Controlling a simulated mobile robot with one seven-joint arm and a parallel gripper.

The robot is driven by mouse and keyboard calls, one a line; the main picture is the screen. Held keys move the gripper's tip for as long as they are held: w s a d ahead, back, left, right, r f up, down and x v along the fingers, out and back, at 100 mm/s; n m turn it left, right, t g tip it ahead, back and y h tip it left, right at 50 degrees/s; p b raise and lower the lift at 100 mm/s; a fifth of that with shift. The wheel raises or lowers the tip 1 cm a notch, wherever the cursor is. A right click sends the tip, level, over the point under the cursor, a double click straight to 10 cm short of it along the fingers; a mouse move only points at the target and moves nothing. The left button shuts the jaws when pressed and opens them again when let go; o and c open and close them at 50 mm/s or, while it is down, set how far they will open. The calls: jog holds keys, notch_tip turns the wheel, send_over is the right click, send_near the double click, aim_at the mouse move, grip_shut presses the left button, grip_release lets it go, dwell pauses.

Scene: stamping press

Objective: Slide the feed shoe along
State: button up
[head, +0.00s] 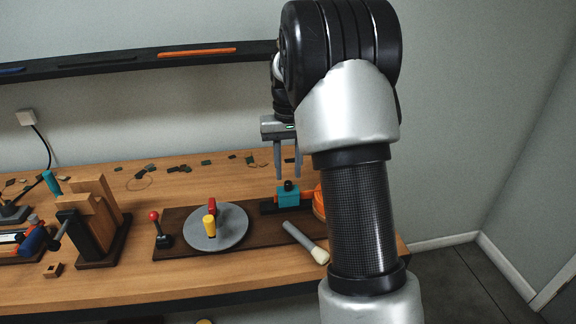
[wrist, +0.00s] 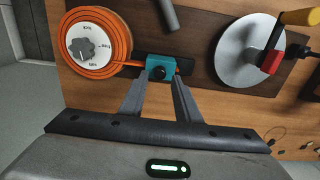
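The feed shoe looks to be the teal block (head: 288,196) with a black knob on top, on a dark rail on the brown press board (head: 180,250). In the wrist view the teal block (wrist: 160,68) lies just beyond my fingertips. My gripper (head: 288,176) hangs above the block with its two fingers pointing down. In the wrist view my gripper (wrist: 162,82) has its fingers apart with nothing held between them. A grey round plate (head: 232,238) with a red and a yellow post stands left of the block.
An orange ring with a white dial (wrist: 90,45) sits beside the block. A red-knobbed lever (head: 156,228) stands left of the plate. A brush (head: 306,242) lies in front of the block. A wooden stand (head: 92,222) is farther left.

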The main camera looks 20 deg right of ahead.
aim_at(288, 179)
notch_tip(288, 179, down, 4)
jog(key=shift+r+b, duration=0.25)
jog(key=shift+b, duration=0.75)
jog(key=shift+r, duration=0.25)
jog(key=shift+c, duration=1.1)
jog(key=shift+p, duration=0.3)
grip_shut()
jog(key=shift+w+a+r+p, duration=0.1)
jog(key=shift+w+a+p, duration=0.15)
jog(key=shift+a, duration=0.7)
jog(key=shift+w+a+r+p, duration=0.1)
jog(key=shift+w+a, duration=0.15)
jog(key=shift+a, duration=0.75)
jog(key=shift+w+a+p, duration=0.2)
jog(key=shift+w+a, duration=0.05)
jog(key=shift+a, duration=0.7)
jog(key=shift+o, duration=1.3)
grip_release()
jog(key=shift+o, duration=1)
jog(key=shift+s+f, duration=0.1)
jog(key=shift+f, duration=0.05)
